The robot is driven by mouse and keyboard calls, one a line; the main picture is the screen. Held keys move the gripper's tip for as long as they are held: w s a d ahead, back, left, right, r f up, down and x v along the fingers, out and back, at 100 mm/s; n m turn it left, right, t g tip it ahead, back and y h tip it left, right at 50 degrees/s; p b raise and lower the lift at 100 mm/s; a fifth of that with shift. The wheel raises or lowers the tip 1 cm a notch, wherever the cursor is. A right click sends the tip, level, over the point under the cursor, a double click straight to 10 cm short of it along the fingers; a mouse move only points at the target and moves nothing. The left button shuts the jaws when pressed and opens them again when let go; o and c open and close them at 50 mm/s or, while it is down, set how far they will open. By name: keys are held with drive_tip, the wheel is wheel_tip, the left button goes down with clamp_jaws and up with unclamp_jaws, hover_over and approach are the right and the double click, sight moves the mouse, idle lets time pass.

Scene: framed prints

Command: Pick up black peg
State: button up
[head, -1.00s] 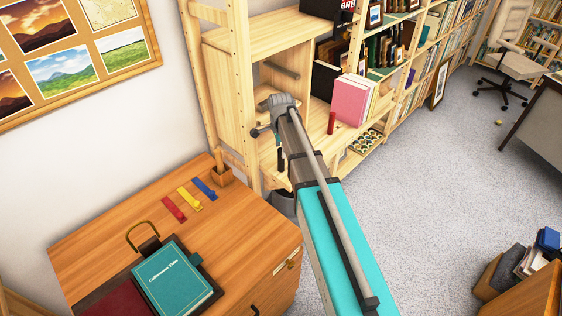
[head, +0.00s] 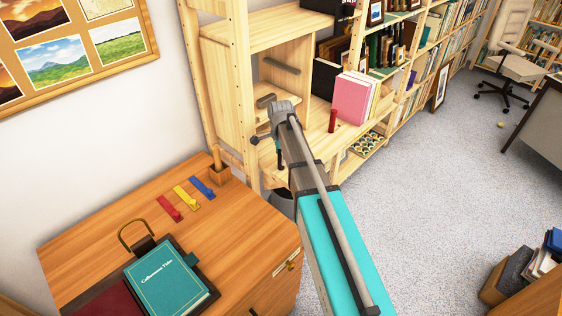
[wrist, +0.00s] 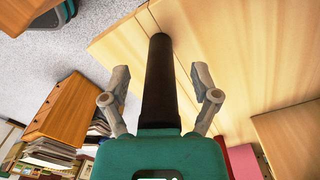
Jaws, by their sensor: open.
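The black peg (wrist: 159,85) is a dark round cylinder in the middle of the wrist view. It lies between the two grey fingers of my gripper (wrist: 160,72), with a visible gap on each side. My gripper is open, and its teal body covers the peg's near end. The far end of the peg shows against pale wood. In the head view my arm reaches to the pale wooden shelf unit (head: 232,37). There a short dark upright piece shows below the wrist; I cannot tell whether it is the peg or a finger.
A red peg (head: 332,120) stands on the shelf, right of my arm, beside pink books (head: 352,98). A wooden desk (head: 95,245) at lower left holds a teal book (head: 166,283) and red, yellow and blue strips. Open carpet (head: 430,190) lies to the right.

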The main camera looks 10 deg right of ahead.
idle(0.6)
clamp_jaws()
idle(0.4)
drive_tip(key=shift+r+p, duration=1.3)
drive_tip(key=shift+p, duration=0.05)
drive_tip(key=s+d+r+p, duration=0.4)
drive_tip(key=s+r+p, duration=0.6)
drive_tip(key=s, duration=0.3)
drive_tip(key=shift+s+r, duration=0.2)
drive_tip(key=shift+s+d, duration=0.1)
